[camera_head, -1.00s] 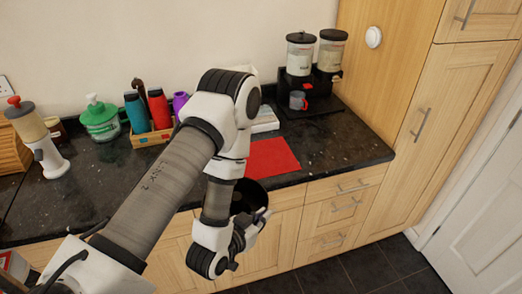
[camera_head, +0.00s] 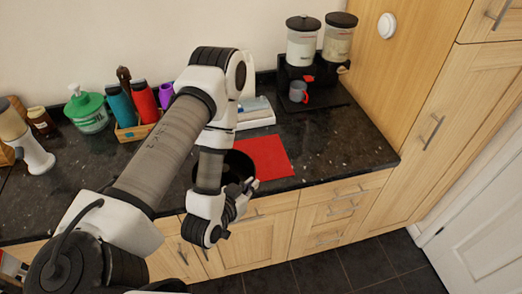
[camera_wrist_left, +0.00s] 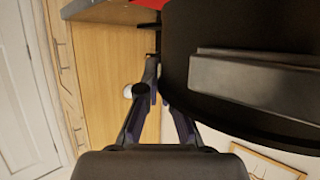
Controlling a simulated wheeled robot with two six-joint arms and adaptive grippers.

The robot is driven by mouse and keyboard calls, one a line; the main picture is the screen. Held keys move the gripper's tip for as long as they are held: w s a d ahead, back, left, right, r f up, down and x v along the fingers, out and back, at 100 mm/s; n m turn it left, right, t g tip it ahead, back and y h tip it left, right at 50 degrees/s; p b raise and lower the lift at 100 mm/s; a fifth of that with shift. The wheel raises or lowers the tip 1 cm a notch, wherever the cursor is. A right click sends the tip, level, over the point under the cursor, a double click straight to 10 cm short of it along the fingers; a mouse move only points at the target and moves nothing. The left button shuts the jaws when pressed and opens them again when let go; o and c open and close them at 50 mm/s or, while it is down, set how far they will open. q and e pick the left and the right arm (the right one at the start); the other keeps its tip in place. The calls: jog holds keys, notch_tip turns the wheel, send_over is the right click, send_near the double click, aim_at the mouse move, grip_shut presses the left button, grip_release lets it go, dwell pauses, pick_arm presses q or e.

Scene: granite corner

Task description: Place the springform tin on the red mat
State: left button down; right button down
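The springform tin (camera_head: 237,164) is black and round. My left gripper (camera_head: 242,190) is shut on its near wall and holds it up at the counter's front edge. In the head view the tin covers the left part of the red mat (camera_head: 270,160), and my forearm hides part of the tin. In the left wrist view the tin (camera_wrist_left: 240,25) fills the upper right, with a grey latch bar across its side. The left fingers (camera_wrist_left: 156,95) meet at its wall there. A strip of the red mat (camera_wrist_left: 222,9) shows at the top. My right gripper is not in view.
A white box (camera_head: 256,115) lies behind the mat. Right of it stands a black dispenser stand (camera_head: 318,92) with a grey and red mug (camera_head: 299,92). A wooden crate of bottles (camera_head: 134,131) is at the left. The counter right of the mat (camera_head: 335,140) is clear.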

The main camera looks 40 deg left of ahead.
pick_arm(q)
jog(key=w+b, duration=0.1)
jog(key=b, duration=0.2)
jog(key=w+a+b, duration=0.1)
jog(key=w+b, duration=0.1)
jog(key=b, duration=0.1)
jog(key=w+a+f+b, duration=0.1)
jog(key=w+b, duration=0.1)
jog(key=b, duration=0.1)
jog(key=shift+w+a, duration=0.1)
jog(key=shift+w, duration=0.15)
jog(key=w+a+p, duration=0.1)
jog(key=w, duration=0.2)
jog(key=w+a+p, duration=0.1)
jog(key=w, duration=0.1)
jog(key=w+a+p, duration=0.1)
jog(key=w, duration=0.2)
jog(key=shift+w, duration=0.35)
notch_tip(320, 180, down, 3)
jog(key=shift+d+f+p, duration=0.1)
jog(key=shift+p, duration=0.35)
jog(key=shift+f, duration=0.2)
jog(key=shift+f, duration=0.1)
jog(key=c, duration=1.3)
grip_release()
jog(key=shift+s, duration=0.1)
